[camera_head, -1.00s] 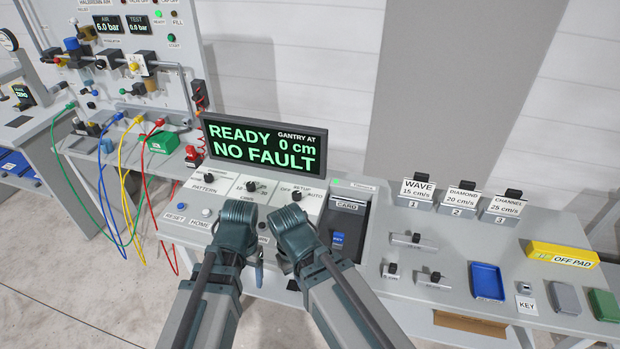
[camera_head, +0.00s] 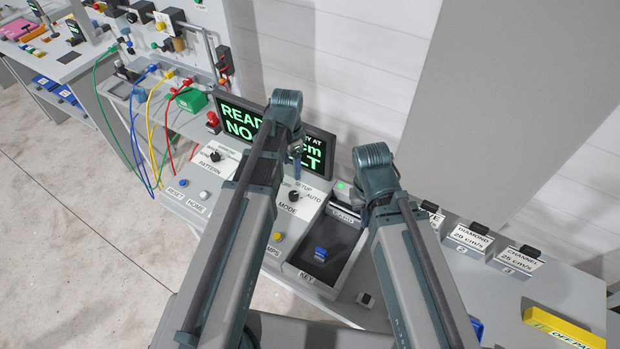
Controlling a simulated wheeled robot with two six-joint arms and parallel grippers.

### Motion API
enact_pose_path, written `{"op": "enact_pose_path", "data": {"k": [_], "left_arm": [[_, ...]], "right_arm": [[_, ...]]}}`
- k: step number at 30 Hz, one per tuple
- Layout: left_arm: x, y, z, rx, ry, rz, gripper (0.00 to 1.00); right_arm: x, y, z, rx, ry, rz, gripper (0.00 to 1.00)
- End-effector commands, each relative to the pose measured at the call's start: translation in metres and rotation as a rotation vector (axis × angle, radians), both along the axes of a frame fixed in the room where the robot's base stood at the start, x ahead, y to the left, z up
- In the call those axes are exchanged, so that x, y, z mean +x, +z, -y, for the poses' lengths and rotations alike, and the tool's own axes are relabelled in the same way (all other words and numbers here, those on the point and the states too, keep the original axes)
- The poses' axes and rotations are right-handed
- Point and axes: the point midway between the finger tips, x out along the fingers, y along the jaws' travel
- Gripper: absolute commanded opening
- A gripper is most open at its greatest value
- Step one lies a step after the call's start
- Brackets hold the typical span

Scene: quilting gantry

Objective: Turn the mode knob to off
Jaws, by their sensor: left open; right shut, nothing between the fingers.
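The mode knob (camera_head: 294,197) is a small black knob on the white sloped control panel, above the MODE label. SETUP and AUTO are readable beside it; the OFF mark is hidden or too small to read. Which mark the knob points at cannot be made out. My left gripper (camera_head: 297,168) hangs past the knob, in front of the display, apart from the knob and holding nothing visible. My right gripper (camera_head: 364,214) is shut and empty, to the right of the knob beside the card slot. The wrists partly hide both grippers' fingers.
The display (camera_head: 238,120) stands behind the panel, partly covered by my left arm. The pattern knob (camera_head: 216,156) is to the left. A key unit with a blue key (camera_head: 320,254) is at the front right.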

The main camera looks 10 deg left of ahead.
Motion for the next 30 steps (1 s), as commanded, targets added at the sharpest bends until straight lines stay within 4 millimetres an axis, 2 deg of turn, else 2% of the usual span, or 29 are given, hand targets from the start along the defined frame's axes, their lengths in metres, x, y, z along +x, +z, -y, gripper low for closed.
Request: {"op": "enact_pose_path", "data": {"k": [8,14,30], "left_arm": [[0.001,-0.002,-0.001,-0.001,-0.004,0.001,0.71],[0.001,-0.014,-0.001,-0.001,-0.003,0.001,0.71],[0.001,-0.087,-0.001,-0.001,-0.003,0.001,0.71]], "right_arm": [[0.0,-0.002,0.0,0.0,0.0,0.0,0.0],[0.0,-0.014,0.0,0.0,0.0,0.0,0.0],[0.0,-0.087,0.0,-0.002,0.01,0.001,0.0]]}}
